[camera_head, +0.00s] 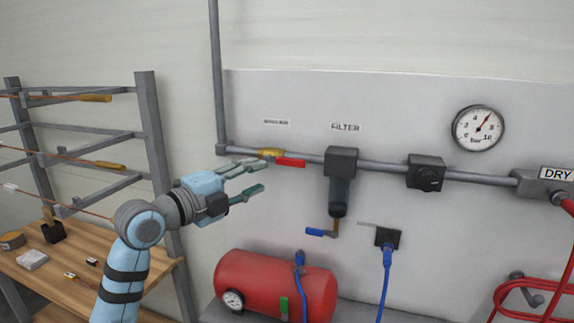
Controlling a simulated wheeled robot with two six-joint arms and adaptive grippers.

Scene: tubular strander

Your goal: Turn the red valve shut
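The red valve handle (291,162) lies along the grey pipe on the wall panel, at its brass body (270,153). It points right, in line with the pipe. My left gripper (262,177) is open, its fingers pointing right, with the upper fingertip close to the valve's brass body and the lower one below. I cannot tell whether the upper finger touches the valve. Nothing shows between the fingers. My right gripper is not in view.
A filter (341,175) with a blue lever (320,232) hangs right of the valve. A pressure gauge (478,128) is at upper right. A red tank (268,284) stands below. A wooden bench (30,262) and grey rack (152,120) are at left.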

